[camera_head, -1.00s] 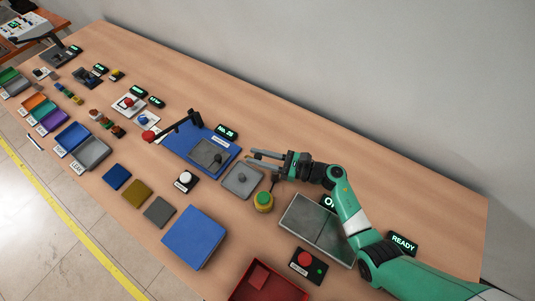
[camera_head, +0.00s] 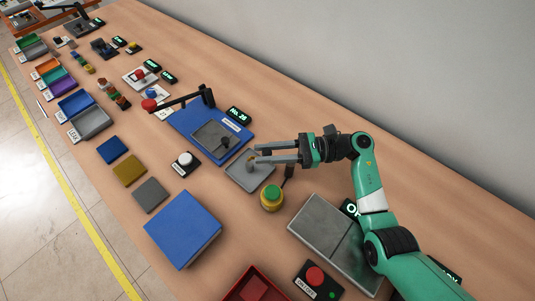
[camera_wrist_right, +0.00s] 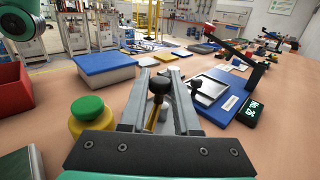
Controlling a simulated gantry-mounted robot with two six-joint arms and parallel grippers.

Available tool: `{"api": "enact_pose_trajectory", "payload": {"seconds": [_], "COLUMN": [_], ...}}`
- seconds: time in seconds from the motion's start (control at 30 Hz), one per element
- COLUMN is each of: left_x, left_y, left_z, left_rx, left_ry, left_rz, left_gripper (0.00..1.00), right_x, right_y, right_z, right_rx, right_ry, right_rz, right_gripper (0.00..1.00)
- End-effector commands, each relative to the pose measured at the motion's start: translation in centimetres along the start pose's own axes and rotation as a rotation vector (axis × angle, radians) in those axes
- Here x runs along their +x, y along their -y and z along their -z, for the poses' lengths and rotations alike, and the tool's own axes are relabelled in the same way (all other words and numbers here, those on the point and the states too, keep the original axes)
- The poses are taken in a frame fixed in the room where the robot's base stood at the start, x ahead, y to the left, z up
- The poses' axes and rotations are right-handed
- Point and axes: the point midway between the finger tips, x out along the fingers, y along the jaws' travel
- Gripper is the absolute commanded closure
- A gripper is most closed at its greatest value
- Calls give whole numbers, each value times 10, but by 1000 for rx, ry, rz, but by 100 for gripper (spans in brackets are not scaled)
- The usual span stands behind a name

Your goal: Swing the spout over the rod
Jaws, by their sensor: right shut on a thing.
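My right gripper (camera_head: 262,155) is shut on a short rod (camera_head: 250,161) that stands at the small grey tray (camera_head: 237,178). In the right wrist view the rod (camera_wrist_right: 153,118) is brass-coloured with a black knob on top, between my fingers (camera_wrist_right: 160,100). A black arm (camera_head: 182,100), which looks like the spout, sits on a post at the blue base (camera_head: 181,123). It points left, ending in a red ball (camera_head: 149,104). A grey plate with another black knob (camera_head: 224,143) lies on that base. My left gripper is not in view.
A yellow button housing with a green top (camera_head: 272,196) stands just in front of my gripper. A white button (camera_head: 185,159) is to the left. A grey panel (camera_head: 320,228), blue block (camera_head: 183,229) and red bin (camera_head: 254,287) are nearer. The back right of the table is clear.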

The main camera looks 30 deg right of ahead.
Motion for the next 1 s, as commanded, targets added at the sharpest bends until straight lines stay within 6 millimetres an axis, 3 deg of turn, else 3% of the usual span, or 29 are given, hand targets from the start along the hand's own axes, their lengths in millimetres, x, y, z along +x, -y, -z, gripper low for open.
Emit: {"api": "enact_pose_trajectory", "payload": {"seconds": [0.37,0.4,0.57,0.87,1.0], "left_x": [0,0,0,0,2], "left_y": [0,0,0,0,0], "left_z": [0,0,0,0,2], "left_rx": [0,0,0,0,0], "left_ry": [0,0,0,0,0], "left_rz": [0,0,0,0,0], "left_gripper": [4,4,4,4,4], "right_x": [0,0,0,-2,-18], "right_y": [-1,-1,-1,0,0], "right_z": [-1,-1,0,0,-1], "right_rx": [-1,-1,-1,0,0], "right_ry": [0,0,0,0,0], "right_rz": [-8,-8,-7,-5,-2], "right_gripper": [100,66,41,41,41]}}
